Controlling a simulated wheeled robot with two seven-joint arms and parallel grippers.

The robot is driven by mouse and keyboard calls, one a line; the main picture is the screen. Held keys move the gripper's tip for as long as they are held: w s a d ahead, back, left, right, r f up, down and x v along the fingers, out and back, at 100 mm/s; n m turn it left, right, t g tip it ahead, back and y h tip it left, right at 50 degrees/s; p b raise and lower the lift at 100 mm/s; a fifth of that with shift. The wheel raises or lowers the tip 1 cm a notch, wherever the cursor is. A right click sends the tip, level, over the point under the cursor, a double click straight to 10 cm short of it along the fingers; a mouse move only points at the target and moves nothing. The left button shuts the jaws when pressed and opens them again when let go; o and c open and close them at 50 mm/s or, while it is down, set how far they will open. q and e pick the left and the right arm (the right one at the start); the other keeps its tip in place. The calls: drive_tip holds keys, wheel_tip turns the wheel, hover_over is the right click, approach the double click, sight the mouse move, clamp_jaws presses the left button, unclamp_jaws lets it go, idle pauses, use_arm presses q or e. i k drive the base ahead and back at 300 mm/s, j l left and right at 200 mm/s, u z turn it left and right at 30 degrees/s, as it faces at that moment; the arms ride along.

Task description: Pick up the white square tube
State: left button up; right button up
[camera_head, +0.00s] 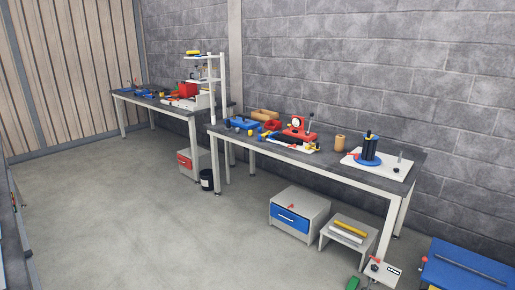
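A long white bar (345,235), which looks like the white square tube, lies on a low grey stool (328,229) at the lower right. A yellow bar (350,227) lies beside it, on the side nearer the wall. The white bar is small in the picture, so I cannot tell its section or whether it is hollow. Neither of my grippers shows in the head view.
A long workbench (345,177) with tools stands behind the stool. A grey cabinet with a blue drawer (290,218) stands left of the stool. A white box (383,272) and a blue-topped unit (462,267) are at right. The floor (150,220) at left is clear.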

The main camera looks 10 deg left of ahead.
sight(166, 102)
drive_tip(key=i+j+u, duration=0.25)
drive_tip(key=i+u, duration=0.2)
drive_tip(key=i+j+u, duration=0.1)
drive_tip(key=i+u, duration=0.35)
drive_tip(key=i, duration=5.65)
drive_tip(key=i+j+z, duration=0.25)
drive_tip(key=i, duration=0.15)
drive_tip(key=i+j+z, duration=0.25)
drive_tip(key=i+j, duration=0.1)
drive_tip(key=i, duration=0.05)
